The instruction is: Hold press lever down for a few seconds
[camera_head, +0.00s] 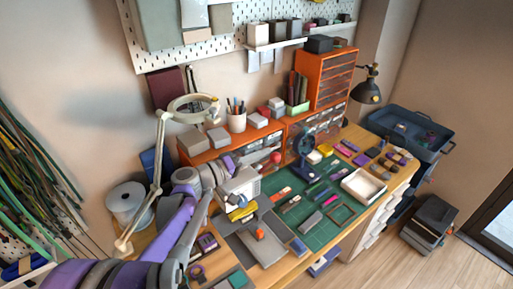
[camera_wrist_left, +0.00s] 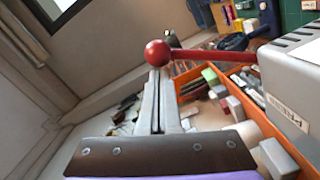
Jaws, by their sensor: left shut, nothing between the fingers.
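The press (camera_head: 240,186) is a pale grey box-shaped machine on the bench in the head view. Its grey body (camera_wrist_left: 295,65), with a white label, also fills the right side of the left wrist view. The press lever (camera_wrist_left: 215,57) is a red rod running left from the body to a round red knob (camera_wrist_left: 157,53). In the head view the knob (camera_head: 276,157) shows small, beyond my wrist. My left gripper (camera_wrist_left: 158,75) is shut and empty, its fingertips at the knob's lower edge in the picture. I cannot tell whether they touch. My right gripper is out of view.
A green cutting mat (camera_head: 325,228) with small tools and pieces lies right of the press. A magnifier lamp (camera_head: 160,150) stands left of it. Orange drawers (camera_head: 325,80) and a pen cup (camera_head: 236,120) stand behind. A white tray (camera_head: 363,187) sits at the right.

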